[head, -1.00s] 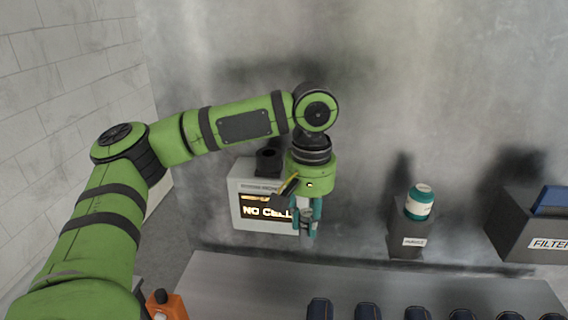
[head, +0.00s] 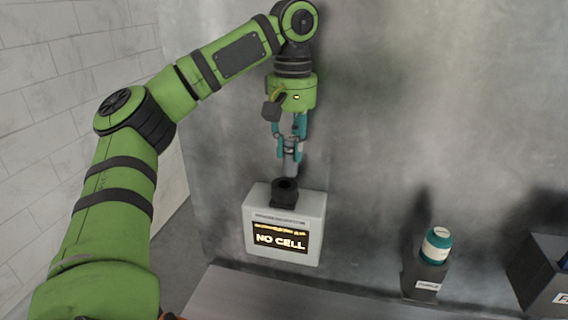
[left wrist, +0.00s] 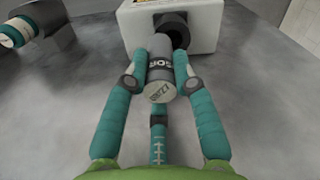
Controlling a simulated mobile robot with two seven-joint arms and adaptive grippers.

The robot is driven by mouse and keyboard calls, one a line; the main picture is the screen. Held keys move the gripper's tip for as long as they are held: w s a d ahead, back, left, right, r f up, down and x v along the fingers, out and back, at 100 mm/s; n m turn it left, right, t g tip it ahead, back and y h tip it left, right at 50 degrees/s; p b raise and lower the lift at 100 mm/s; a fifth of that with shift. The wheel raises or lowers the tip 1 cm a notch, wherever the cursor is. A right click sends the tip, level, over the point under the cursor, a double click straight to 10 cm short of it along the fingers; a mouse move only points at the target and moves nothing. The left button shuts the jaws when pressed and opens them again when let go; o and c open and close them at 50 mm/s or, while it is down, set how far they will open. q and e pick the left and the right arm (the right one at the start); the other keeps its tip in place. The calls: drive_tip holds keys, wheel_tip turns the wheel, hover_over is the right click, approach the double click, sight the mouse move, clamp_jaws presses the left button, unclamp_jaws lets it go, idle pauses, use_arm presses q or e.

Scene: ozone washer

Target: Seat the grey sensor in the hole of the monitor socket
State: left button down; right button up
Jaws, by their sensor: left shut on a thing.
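The monitor (head: 283,226) is a pale box on the wall with a lit display reading "NO CELL". Its black socket (head: 285,192) stands on top with a dark round hole. My left gripper (head: 290,158) is shut on the grey sensor (head: 291,168) and holds it upright just above the socket. In the left wrist view the sensor (left wrist: 160,72) sits between the teal fingers, its lettered end toward the camera. The socket (left wrist: 172,28) lies just beyond its far end; whether they touch I cannot tell. My right gripper is not in view.
A teal-and-white jar (head: 436,246) stands on a dark labelled holder (head: 422,281) at the right. Another dark labelled box (head: 540,275) is at the right edge. A grey ledge (head: 230,296) runs below the monitor. The wall around the gripper is bare.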

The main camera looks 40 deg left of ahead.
sight(285, 168)
use_arm(q)
drive_tip(key=f, duration=0.1)
drive_tip(key=a+f, duration=0.2)
drive_tip(key=f, duration=0.1)
drive_tip(key=shift+w, duration=0.25)
drive_tip(key=shift+w+a+f, duration=0.15)
drive_tip(key=shift+a+f, duration=0.05)
drive_tip(key=shift+f, duration=0.6)
drive_tip(key=shift+d, duration=0.15)
drive_tip(key=shift+f, duration=0.55)
drive_tip(key=c, duration=1)
unclamp_jaws()
